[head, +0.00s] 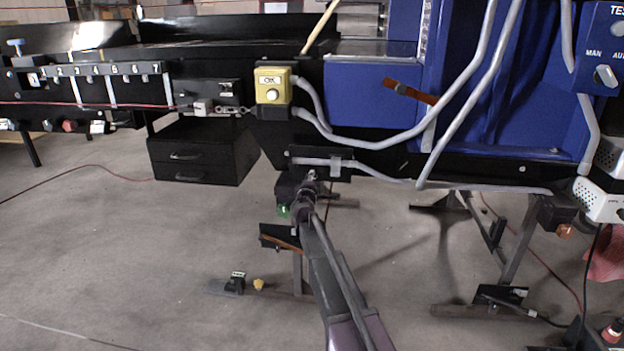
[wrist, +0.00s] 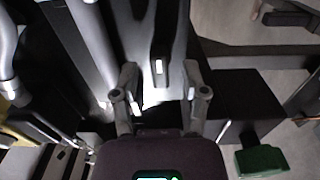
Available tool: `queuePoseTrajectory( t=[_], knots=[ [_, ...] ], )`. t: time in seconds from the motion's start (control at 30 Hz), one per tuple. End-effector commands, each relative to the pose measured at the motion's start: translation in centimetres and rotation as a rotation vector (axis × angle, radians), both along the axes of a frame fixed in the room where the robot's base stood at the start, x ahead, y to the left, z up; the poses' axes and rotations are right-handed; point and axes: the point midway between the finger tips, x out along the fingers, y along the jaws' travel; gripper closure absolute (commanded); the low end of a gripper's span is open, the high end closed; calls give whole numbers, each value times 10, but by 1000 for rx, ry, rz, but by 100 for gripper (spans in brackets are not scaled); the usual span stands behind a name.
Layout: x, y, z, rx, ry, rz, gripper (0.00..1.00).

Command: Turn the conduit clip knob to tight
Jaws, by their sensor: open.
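The conduit clip is a grey piece (head: 336,166) on the grey conduit (head: 375,173) under the machine's edge, near the middle of the head view. In the wrist view a dark knob (wrist: 159,45) with a white mark on its end stands in front of a pale surface. My gripper (wrist: 160,70) is open, with one finger on each side of the knob and visible gaps between. In the head view my gripper (head: 308,180) is just below and left of the clip, small and partly hidden by my arm. The knob cannot be made out there.
Grey conduits (head: 455,100) run up the blue machine (head: 372,97). A black drawer cabinet (head: 200,152) stands at left. A green part (wrist: 262,160) lies right of my gripper.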

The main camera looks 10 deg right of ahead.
Motion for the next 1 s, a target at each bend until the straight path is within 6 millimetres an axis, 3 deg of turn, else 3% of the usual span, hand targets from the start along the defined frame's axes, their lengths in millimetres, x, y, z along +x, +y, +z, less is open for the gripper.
queuePoseTrajectory(
  t=[0.5, 0.7, 1.0],
  knots=[
    [-78, 24, 0, 0, 0, 1, 43],
    [-90, 29, 0, 0, 0, 0, 43],
    [-92, 30, 0, 0, 0, 0, 43]
  ],
)
